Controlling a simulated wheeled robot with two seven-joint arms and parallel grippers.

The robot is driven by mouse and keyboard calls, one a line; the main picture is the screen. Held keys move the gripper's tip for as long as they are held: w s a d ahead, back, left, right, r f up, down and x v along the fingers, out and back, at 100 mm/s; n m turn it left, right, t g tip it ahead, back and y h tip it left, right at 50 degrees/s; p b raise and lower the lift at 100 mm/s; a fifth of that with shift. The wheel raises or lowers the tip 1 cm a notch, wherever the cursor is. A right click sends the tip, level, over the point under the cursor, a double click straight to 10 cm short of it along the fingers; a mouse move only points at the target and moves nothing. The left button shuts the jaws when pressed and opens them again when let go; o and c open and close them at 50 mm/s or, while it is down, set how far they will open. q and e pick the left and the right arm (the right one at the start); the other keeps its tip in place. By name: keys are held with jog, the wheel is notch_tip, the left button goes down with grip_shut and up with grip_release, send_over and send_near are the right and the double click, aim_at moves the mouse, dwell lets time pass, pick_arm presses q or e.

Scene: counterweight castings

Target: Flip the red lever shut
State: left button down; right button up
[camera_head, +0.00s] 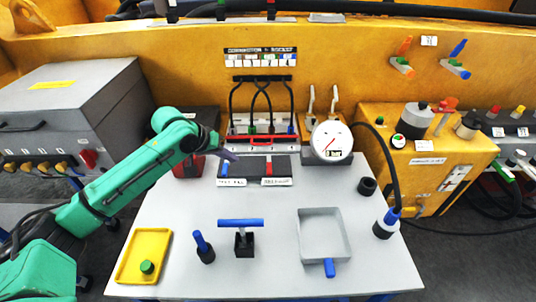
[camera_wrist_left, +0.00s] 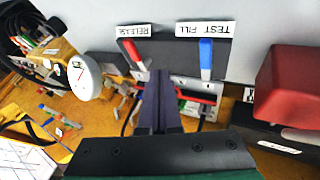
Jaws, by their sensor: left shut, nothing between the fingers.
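The red lever (camera_head: 268,168) is on a dark valve block (camera_head: 247,165) near the back of the table, behind the RELEASE label (camera_head: 276,182). A blue lever (camera_head: 224,168) stands left of it, behind the TEST FILL label (camera_head: 231,182). In the left wrist view the red lever (camera_wrist_left: 132,50) is slanted left of the fingertips, and the blue lever (camera_wrist_left: 206,60) is to their right. My left gripper (camera_head: 231,155) is shut and empty, above the block's back left part. In the wrist view its dark fingers (camera_wrist_left: 161,78) lie between the levers, apparently touching neither. My right gripper is out of view.
A white dial gauge (camera_head: 332,141) stands right of the block, and a dark red box (camera_head: 188,165) left of it. A hose rack (camera_head: 262,120) is behind. A yellow tray (camera_head: 126,269), blue T-handle (camera_head: 240,223) and grey pan (camera_head: 325,212) occupy the front. Table between is clear.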

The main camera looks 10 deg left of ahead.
aim_at(269, 164)
pick_arm(q)
jog(key=x, duration=0.2)
jog(key=p+x, duration=0.1)
jog(key=x, duration=0.1)
jog(key=p+x, duration=0.1)
jog(key=x, duration=0.2)
jog(key=shift+s+d+f, duration=0.1)
jog(key=shift+s+d, duration=0.1)
jog(key=shift+s, duration=0.2)
jog(key=d, duration=0.1)
jog(key=w+d+p, duration=0.1)
jog(key=d+f, duration=0.1)
jog(key=shift+w+d+p, duration=0.15)
jog(key=shift+d+p, duration=0.1)
jog(key=shift+p, duration=0.1)
jog(key=shift+w+d, duration=0.15)
jog(key=shift+d, duration=0.3)
jog(key=shift+f, duration=0.1)
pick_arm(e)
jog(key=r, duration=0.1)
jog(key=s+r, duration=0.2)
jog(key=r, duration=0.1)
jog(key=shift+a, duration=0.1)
pick_arm(q)
jog(key=shift+f, duration=0.1)
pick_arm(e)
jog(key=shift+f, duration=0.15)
